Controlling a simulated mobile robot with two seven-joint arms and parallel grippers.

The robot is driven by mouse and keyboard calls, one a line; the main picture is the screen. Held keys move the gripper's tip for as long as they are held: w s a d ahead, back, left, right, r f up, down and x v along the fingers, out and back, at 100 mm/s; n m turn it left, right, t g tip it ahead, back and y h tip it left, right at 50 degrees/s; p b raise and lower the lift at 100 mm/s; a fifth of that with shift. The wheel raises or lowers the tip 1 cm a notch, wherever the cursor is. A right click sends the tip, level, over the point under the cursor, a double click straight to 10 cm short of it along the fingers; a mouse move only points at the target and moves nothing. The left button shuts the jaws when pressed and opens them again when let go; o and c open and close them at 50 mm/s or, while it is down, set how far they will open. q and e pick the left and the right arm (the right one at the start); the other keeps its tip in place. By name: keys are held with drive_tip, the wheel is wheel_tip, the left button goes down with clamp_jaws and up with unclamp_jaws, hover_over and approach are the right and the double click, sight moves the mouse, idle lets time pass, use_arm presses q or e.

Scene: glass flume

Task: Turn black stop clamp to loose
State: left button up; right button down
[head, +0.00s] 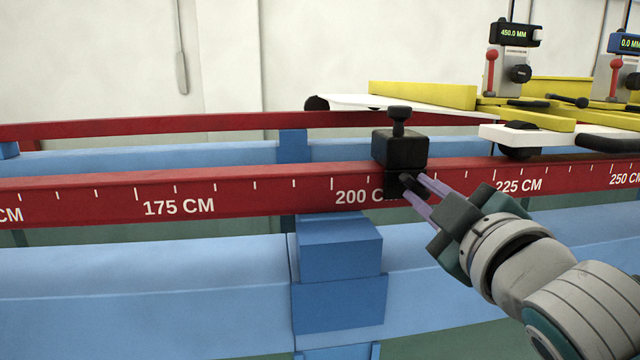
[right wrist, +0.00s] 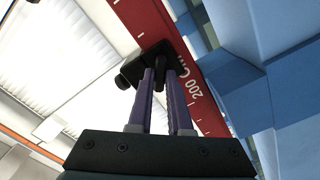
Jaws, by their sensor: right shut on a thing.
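The black stop clamp (head: 400,148) sits on the red rail (head: 250,188) just right of the 200 CM mark, with a black knob (head: 399,115) standing up on its top. My right gripper (head: 412,184) reaches in from the lower right, at the clamp's lower front face. In the right wrist view the two purple fingers (right wrist: 160,88) are closed around a small dark part sticking out of the clamp (right wrist: 148,62). The fingers partly hide that part, so its turn position cannot be told. My left gripper is not in view.
A white and yellow carriage (head: 430,95) with gauges reading 450.0 MM (head: 514,34) and 0.0 MM stands right of and behind the clamp. Blue flume beams (head: 140,290) run below the rail, with a blue block (head: 340,250) under the clamp's left side.

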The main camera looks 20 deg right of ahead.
drive_tip(key=shift+f+n, duration=0.15)
drive_tip(key=shift+n, duration=1.45)
drive_tip(key=c, duration=0.8)
unclamp_jaws()
drive_tip(key=shift+w, duration=0.1)
drive_tip(key=shift+c, duration=0.2)
drive_tip(key=b+v, duration=0.3)
drive_tip(key=v, duration=0.7)
